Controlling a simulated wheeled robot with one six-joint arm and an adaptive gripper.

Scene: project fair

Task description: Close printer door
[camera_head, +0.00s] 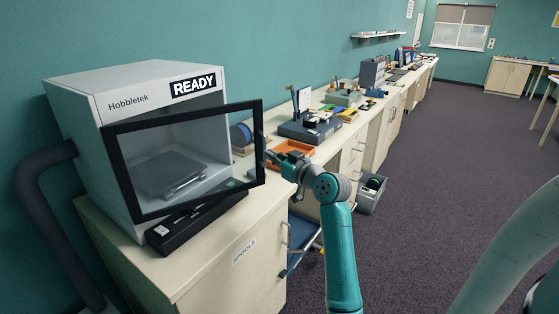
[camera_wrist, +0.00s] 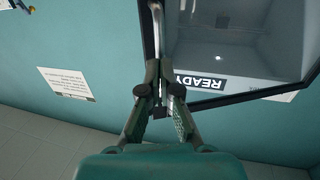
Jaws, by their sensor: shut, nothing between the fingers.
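The printer (camera_head: 80,88) is a pale grey box marked "Hobbletek" and "READY", standing on the cabinet top at the left. Its door (camera_head: 118,165) is a clear pane in a black frame. The door stands partly open, its right side swung out from the body. In the wrist view the door frame (camera_wrist: 240,98) and the reversed "READY" sign show at the upper right. My gripper (camera_head: 271,157) is shut and empty, at the door's free right edge. Its fingers (camera_wrist: 159,68) lie beside the frame's edge in the wrist view; I cannot tell whether they touch it.
A black bar-shaped unit (camera_head: 172,235) lies before the printer, beneath the door. An orange tray (camera_head: 295,148) and a dark device (camera_head: 310,131) are on the counter behind my gripper. A grey bin (camera_head: 369,198) stands on the floor. The carpet (camera_head: 430,160) at right is clear.

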